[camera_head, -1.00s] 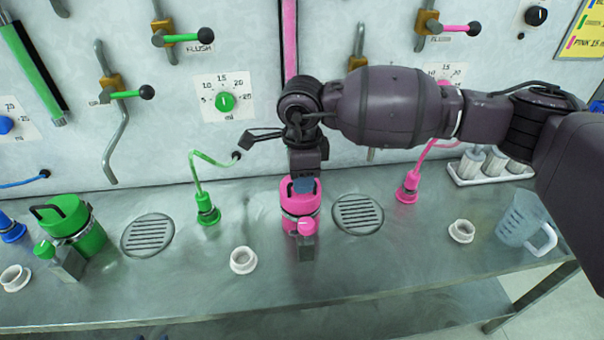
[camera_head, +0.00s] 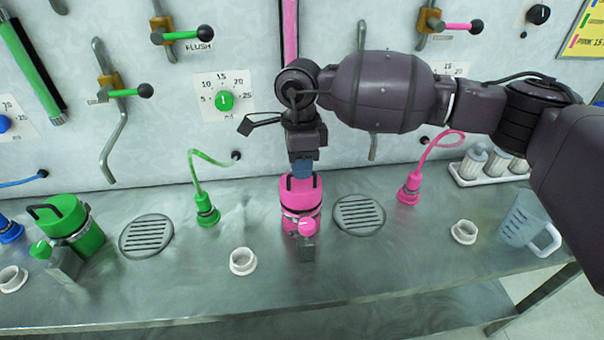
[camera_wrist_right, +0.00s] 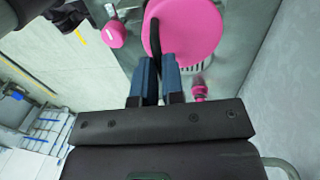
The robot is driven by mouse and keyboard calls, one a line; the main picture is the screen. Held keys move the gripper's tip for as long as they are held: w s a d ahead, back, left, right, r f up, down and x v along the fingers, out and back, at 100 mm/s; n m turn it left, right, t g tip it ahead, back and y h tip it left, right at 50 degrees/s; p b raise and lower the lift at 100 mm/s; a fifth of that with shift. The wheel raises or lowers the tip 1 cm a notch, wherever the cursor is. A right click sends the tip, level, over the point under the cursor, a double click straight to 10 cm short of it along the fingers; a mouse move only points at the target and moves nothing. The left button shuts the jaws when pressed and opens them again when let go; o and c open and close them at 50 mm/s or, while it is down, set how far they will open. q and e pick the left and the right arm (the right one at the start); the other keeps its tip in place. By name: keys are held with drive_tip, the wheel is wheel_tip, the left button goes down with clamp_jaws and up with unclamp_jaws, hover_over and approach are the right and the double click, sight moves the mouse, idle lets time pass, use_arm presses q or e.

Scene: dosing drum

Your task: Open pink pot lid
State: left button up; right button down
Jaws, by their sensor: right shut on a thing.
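The pink pot (camera_head: 296,214) stands upright on the steel counter in the middle of the head view. Its pink lid (camera_head: 313,186) sits on top, with a black handle (camera_wrist_right: 154,35) arching over it. My right gripper (camera_head: 302,174) points down from above the pot, its blue fingers shut on the handle. The right wrist view shows the same gripper (camera_wrist_right: 159,68) with the handle between its fingers and the round lid (camera_wrist_right: 192,30) beneath. I cannot tell whether the lid is slightly raised off the pot. My left gripper is not in view.
A pink-knobbed dispenser (camera_head: 307,238) stands at the pot's front. A round drain grate (camera_head: 359,214) and pink hose nozzle (camera_head: 409,188) are to the right. A white ring (camera_head: 243,262) lies front left. A green pot (camera_head: 75,222) and clear jug (camera_head: 527,222) stand farther off.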

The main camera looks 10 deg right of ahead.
drive_tip(key=w+b, duration=0.1)
drive_tip(key=w+r+b, duration=0.1)
drive_tip(key=w, duration=0.1)
drive_tip(key=shift+w, duration=0.1)
drive_tip(key=shift+w+r+b, duration=0.15)
drive_tip(key=shift+w+b, duration=0.55)
drive_tip(key=shift+w, duration=0.35)
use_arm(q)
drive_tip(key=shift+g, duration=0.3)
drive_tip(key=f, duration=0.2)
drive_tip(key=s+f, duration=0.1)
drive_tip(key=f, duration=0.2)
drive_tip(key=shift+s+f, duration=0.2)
use_arm(e)
drive_tip(key=shift+w, duration=0.25)
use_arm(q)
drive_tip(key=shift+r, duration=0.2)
use_arm(e)
drive_tip(key=c, duration=1.3)
unclamp_jaws()
drive_tip(key=shift+w, duration=0.1)
drive_tip(key=shift+c, duration=0.2)
drive_tip(key=shift+o, duration=0.6)
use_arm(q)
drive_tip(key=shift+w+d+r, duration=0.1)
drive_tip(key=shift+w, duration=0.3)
use_arm(e)
drive_tip(key=shift+r, duration=0.15)
drive_tip(key=shift+r, duration=0.1)
